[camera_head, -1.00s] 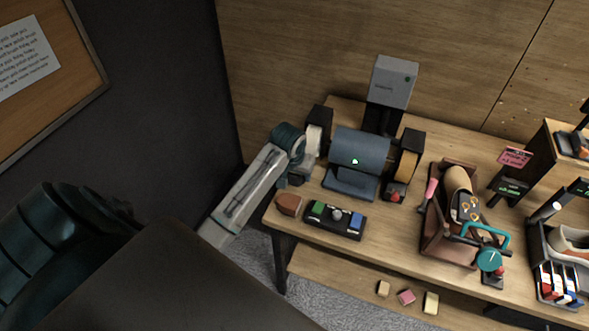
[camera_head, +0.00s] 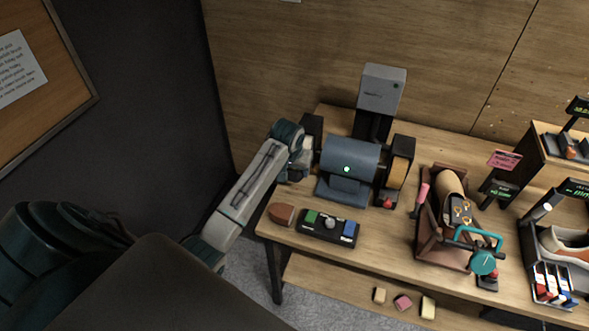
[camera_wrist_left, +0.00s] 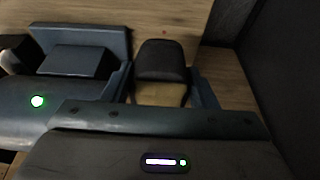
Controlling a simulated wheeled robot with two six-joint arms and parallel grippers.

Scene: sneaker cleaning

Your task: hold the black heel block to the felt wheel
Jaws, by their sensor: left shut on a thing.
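My left gripper (camera_head: 299,166) is at the left end of the blue-grey grinder (camera_head: 349,157), by the black wheel guard (camera_head: 311,126). In the left wrist view its two fingers (camera_wrist_left: 163,85) are shut on the black heel block (camera_wrist_left: 162,58). A tan surface (camera_wrist_left: 160,94) shows just below the block there. I cannot tell whether it is the felt wheel or part of the block, nor whether block and wheel touch. In the head view the gripper and arm hide the block and most of that wheel. My right gripper is out of view.
A green light glows on the grinder. A control box (camera_head: 330,228) and a brown heel-shaped piece (camera_head: 282,214) sit in front. A tan wheel (camera_head: 399,172) is at the grinder's right end. A shoe in a brown holder (camera_head: 428,245) stands further right. The dark wall is close on the left.

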